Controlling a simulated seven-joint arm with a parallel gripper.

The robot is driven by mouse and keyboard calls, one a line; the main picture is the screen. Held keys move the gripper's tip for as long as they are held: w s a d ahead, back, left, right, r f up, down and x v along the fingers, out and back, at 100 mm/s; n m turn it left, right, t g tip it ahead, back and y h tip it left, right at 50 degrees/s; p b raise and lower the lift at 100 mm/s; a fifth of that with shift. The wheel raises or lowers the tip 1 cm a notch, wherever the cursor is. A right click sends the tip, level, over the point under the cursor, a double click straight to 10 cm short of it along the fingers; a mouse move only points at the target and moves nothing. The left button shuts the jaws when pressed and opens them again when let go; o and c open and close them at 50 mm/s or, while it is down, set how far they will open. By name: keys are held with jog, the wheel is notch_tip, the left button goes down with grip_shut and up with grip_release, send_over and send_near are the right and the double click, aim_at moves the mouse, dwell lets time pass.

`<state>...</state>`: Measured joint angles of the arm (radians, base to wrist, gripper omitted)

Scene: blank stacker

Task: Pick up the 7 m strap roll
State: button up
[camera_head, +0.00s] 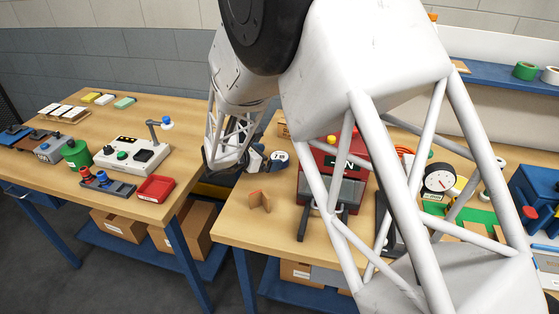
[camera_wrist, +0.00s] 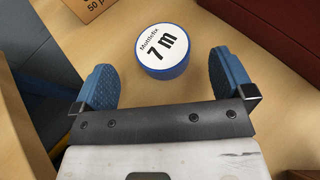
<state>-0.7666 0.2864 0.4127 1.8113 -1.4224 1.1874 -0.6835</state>
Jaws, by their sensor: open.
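The 7 m strap roll (camera_wrist: 161,50) is a short blue cylinder with a white top label reading "7 m". In the wrist view it lies flat on the wooden table, label up, just beyond my gripper (camera_wrist: 160,84). Its blue fingers are spread wide, with nothing between the tips. The roll sits ahead of the gap, roughly centred, and does not appear to touch either finger. In the head view the roll (camera_head: 279,160) shows at the back left of the right-hand table, close beside my gripper (camera_head: 256,158), which my arm partly hides.
A cardboard box marked "50 p" (camera_wrist: 88,6) stands beyond the roll to the left. A red machine (camera_head: 330,160) stands close to its right. A small brown angled piece (camera_head: 260,201) lies on the table in front. A gap separates this table from the left table (camera_head: 190,110).

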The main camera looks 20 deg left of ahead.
aim_at(279, 157)
jog(key=shift+x, duration=2.25)
jog(key=shift+s, duration=0.1)
jog(key=c, duration=1.1)
jog(key=shift+o, duration=0.2)
notch_tip(279, 157, up, 10)
